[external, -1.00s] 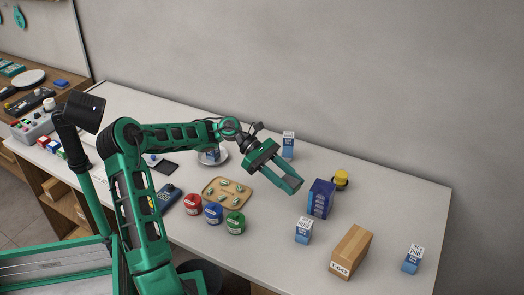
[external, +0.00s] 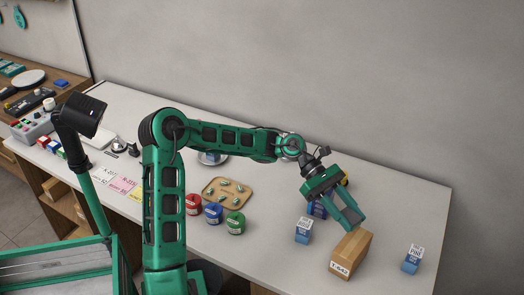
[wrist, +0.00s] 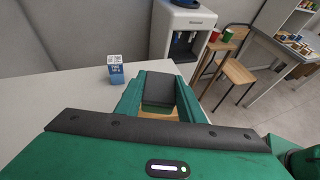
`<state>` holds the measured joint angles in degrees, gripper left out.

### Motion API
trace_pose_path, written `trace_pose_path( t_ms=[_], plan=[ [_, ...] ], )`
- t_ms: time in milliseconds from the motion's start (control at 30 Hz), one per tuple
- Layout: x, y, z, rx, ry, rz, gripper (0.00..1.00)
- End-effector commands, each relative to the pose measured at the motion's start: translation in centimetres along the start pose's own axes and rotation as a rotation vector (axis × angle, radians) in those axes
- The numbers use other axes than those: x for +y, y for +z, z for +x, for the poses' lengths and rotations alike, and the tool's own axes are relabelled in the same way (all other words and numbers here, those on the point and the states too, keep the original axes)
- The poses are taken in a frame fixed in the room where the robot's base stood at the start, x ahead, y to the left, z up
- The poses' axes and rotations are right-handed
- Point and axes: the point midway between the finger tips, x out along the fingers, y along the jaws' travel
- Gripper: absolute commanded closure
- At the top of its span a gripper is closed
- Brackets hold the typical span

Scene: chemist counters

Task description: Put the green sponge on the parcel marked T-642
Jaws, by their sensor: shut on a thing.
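The parcel (external: 352,252) is a long brown box with a white label on its near end, which seems to read T-642, on the right of the counter. My gripper (external: 348,216) is above the parcel's far end in the external view. In the wrist view my gripper (wrist: 158,98) is shut on a block with a dark grey face, taken as the green sponge (wrist: 158,90); its green is hard to tell from my green fingers. A brown strip of the parcel (wrist: 157,113) shows below it. The gap between block and parcel cannot be judged.
A blue-and-white carton (external: 303,231) stands left of the parcel and another (external: 412,259) to its right. Red, blue and green tins (external: 236,223) and a wooden tray (external: 228,191) stand further left.

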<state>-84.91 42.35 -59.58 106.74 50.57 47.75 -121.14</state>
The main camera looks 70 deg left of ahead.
Motion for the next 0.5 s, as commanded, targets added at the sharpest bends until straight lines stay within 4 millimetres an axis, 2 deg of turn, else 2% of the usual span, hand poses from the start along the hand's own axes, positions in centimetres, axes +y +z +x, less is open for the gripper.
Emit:
trace_pose_path(
  t_ms=[100, 200, 367, 500],
  plan=[
    [0.3, -0.3, 2.3, 0.000, -0.004, 0.000, 0.86],
    [0.5, -0.5, 3.3, 0.000, -0.001, 0.001, 0.86],
    [0.6, -0.9, 4.0, 0.000, -0.001, -0.001, 0.86],
    [0.6, -2.2, 4.5, -0.001, -0.001, -0.003, 0.86]
  ],
)
